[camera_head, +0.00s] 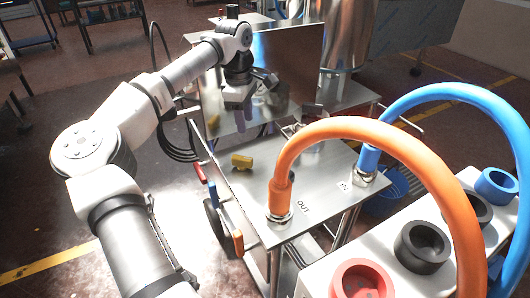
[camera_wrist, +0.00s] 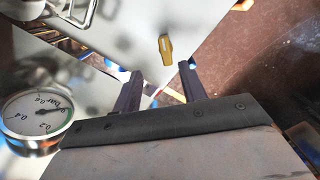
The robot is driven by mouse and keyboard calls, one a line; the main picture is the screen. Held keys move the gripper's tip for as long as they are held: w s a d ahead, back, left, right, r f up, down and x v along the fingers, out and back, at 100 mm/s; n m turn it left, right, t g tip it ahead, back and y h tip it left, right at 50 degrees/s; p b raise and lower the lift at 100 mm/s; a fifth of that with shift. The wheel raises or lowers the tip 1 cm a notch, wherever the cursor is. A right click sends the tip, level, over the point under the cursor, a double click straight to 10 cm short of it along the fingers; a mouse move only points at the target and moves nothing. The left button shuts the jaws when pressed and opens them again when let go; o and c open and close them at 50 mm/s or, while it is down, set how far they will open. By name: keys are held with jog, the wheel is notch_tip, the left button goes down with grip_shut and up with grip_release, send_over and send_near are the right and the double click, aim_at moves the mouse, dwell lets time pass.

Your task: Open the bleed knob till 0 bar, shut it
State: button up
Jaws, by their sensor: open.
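A yellow knob or lever (camera_head: 242,161) sits on the metal cart top in the head view. It also shows in the wrist view (camera_wrist: 165,48), beyond the gap between my fingertips and apart from them. I cannot tell whether it is the bleed knob. A round pressure gauge (camera_wrist: 37,118) marked in bar is at the left of the wrist view; its exact reading is too small to tell. My gripper (camera_wrist: 161,70) is open and empty, with its two dark fingers apart. In the head view my gripper hangs above the far part of the cart, its fingers hard to make out.
An orange hose (camera_head: 370,128) arches from the OUT fitting and a blue hose (camera_head: 440,92) from the IN fitting. Red, black and blue sockets stand on a white block (camera_head: 320,275) at front right. A shiny metal panel (camera_head: 290,65) rises behind my gripper.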

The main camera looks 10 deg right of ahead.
aim_at(242, 158)
jog(key=shift+y, duration=0.4)
jog(key=f, duration=0.4)
jog(key=a+f, duration=0.1)
jog(key=f, duration=0.9)
jog(key=shift+w+a, duration=0.1)
jog(key=shift+a, duration=0.1)
grip_shut()
